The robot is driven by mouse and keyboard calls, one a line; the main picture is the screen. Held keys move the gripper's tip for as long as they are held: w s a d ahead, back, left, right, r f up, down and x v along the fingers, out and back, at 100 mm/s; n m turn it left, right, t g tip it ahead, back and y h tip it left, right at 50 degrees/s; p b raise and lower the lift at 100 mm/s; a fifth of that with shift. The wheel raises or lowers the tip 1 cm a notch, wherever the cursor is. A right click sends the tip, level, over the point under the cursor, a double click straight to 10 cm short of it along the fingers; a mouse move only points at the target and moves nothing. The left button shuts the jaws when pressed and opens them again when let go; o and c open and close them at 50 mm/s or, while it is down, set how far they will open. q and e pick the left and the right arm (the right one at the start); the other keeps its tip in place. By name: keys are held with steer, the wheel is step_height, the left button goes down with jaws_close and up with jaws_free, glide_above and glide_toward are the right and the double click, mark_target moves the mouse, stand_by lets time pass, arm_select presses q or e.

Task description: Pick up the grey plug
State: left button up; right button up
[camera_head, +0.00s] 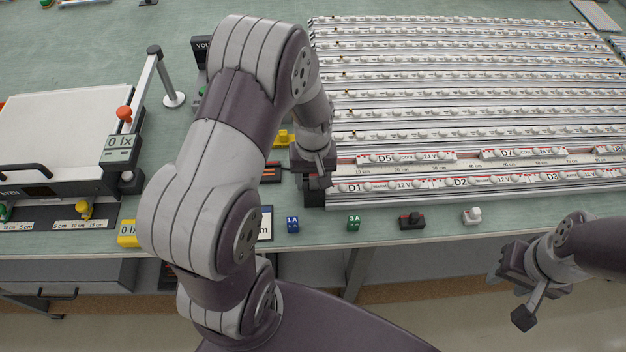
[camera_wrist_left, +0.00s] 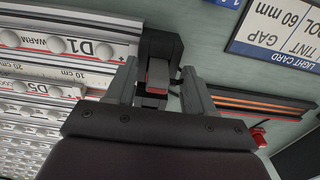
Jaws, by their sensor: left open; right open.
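My left gripper (camera_head: 313,190) is lowered at the left end of the D1 rail (camera_head: 400,185). In the left wrist view its open fingers (camera_wrist_left: 158,88) stand on both sides of a dark grey block with a red patch (camera_wrist_left: 158,70). This block sits at the rail's end, against a black housing (camera_wrist_left: 160,45). I cannot tell whether it is the grey plug or whether the fingers touch it. My right gripper (camera_head: 515,290) is open and empty, off the table's front edge.
Blue 1A (camera_head: 292,224) and green 3A (camera_head: 354,223) blocks stand along the front edge. Several lamp rails (camera_head: 480,100) fill the right side. A light box (camera_head: 60,130) stands at left. A light card (camera_wrist_left: 280,30) lies beside the left gripper.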

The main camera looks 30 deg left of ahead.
arm_select(q)
steer(key=shift+w+d, duration=0.1)
steer(key=c, duration=0.4)
jaws_close()
